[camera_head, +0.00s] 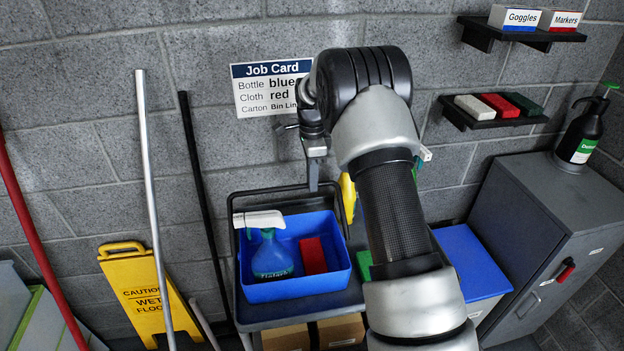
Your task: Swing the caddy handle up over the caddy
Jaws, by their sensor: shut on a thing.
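The blue caddy (297,290) sits on a dark cart top in the middle of the view. It holds a blue spray bottle (271,259) with a white head and a red block-like cloth (313,256). A black loop handle (262,191) rises around the back of the caddy, its top bar behind the bottle head. My gripper (313,184) points down at the right part of that bar and is shut on it. The exact grip is small and partly hidden, and my arm covers the area right of the caddy.
The dark cart (257,313) carries brown cartons (341,330) below. A yellow wet-floor sign (148,290) and leaning poles (150,180) stand left. A blue-topped bin (470,262) and grey cabinet (545,225) stand right. Wall shelves (490,119) hang upper right.

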